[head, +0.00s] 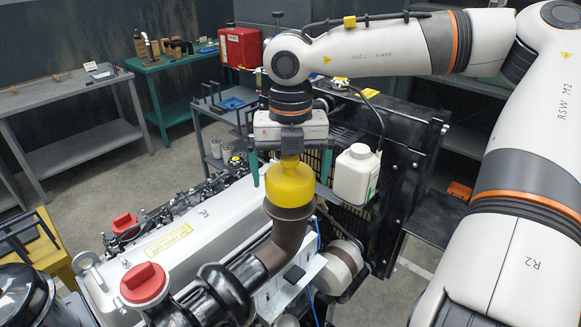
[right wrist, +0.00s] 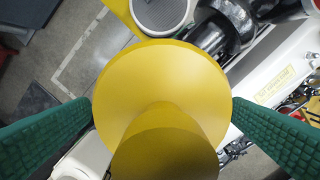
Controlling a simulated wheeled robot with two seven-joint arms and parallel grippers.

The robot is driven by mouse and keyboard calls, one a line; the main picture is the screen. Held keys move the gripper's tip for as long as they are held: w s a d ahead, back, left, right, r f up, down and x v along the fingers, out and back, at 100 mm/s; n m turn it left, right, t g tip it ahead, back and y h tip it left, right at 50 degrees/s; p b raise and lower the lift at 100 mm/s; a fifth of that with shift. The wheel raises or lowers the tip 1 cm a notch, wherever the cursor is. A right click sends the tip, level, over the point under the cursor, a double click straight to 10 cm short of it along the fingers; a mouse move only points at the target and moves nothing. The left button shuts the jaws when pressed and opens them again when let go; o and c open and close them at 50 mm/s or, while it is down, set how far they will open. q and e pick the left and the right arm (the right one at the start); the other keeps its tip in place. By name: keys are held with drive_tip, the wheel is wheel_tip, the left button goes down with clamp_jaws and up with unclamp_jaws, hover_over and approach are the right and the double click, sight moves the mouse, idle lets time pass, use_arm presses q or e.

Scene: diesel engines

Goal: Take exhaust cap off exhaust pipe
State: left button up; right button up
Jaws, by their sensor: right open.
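The yellow exhaust cap (head: 290,187) sits on the upturned end of the brown exhaust pipe (head: 287,232), with a narrower knob on top. My right gripper (head: 289,172) points down over the cap, open, with one green finger on each side of the knob. In the right wrist view, the cap (right wrist: 160,75) fills the middle between the two green fingers of my right gripper (right wrist: 162,112). There it appears clear of the left finger; whether the right finger touches it I cannot tell. My left gripper is not in view.
The engine's white cover (head: 200,235) with a red cap (head: 144,283) lies left of the pipe. A white bottle (head: 356,173) stands close to the right. Behind it is a black radiator frame (head: 400,190). Grey and green tables stand farther back; floor is free between.

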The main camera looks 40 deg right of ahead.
drive_tip(key=shift+f, duration=0.15)
drive_tip(key=shift+a, duration=0.1)
drive_tip(key=shift+c, duration=0.3)
drive_tip(key=c, duration=0.9)
